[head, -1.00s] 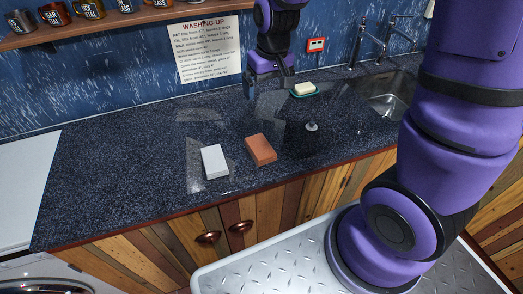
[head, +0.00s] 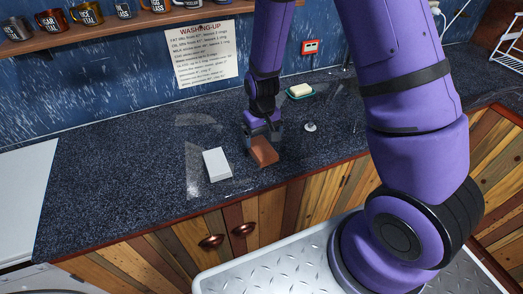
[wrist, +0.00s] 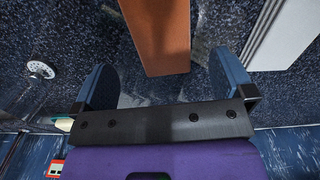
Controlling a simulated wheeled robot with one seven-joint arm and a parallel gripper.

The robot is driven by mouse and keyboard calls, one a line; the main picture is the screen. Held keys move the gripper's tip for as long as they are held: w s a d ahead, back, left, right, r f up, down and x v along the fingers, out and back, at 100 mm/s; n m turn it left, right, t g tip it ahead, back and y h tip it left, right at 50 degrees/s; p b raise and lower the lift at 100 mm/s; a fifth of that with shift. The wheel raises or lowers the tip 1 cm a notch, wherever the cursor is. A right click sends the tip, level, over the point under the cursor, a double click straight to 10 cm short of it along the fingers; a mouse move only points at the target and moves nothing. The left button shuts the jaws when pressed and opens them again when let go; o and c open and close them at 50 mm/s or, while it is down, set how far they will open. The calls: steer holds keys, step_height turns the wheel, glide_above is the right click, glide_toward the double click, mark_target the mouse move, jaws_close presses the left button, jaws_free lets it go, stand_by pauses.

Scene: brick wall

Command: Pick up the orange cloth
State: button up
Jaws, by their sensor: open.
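The orange cloth (head: 264,154) looks like a flat orange-brown block and lies on the dark speckled counter (head: 110,170), near its front edge. My gripper (head: 262,133) is over the far end of the cloth and partly hides it. In the wrist view the cloth (wrist: 160,35) lies ahead of the gap between my two blue fingers (wrist: 165,80). The fingers are spread wide with nothing between them. I cannot tell exactly how high they are above the counter.
A white-grey block (head: 217,165) lies just left of the cloth; it also shows in the wrist view (wrist: 283,30). A soap bar on a green dish (head: 300,91) and a small round metal piece (head: 310,127) stand to the right.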

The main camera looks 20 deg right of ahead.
mark_target(261, 147)
steer(key=shift+s+a+f, duration=0.1)
steer(key=shift+a+f, duration=0.05)
steer(key=shift+f, duration=2.65)
steer(key=c, duration=1)
steer(key=shift+o, duration=0.2)
steer(key=shift+r, duration=0.15)
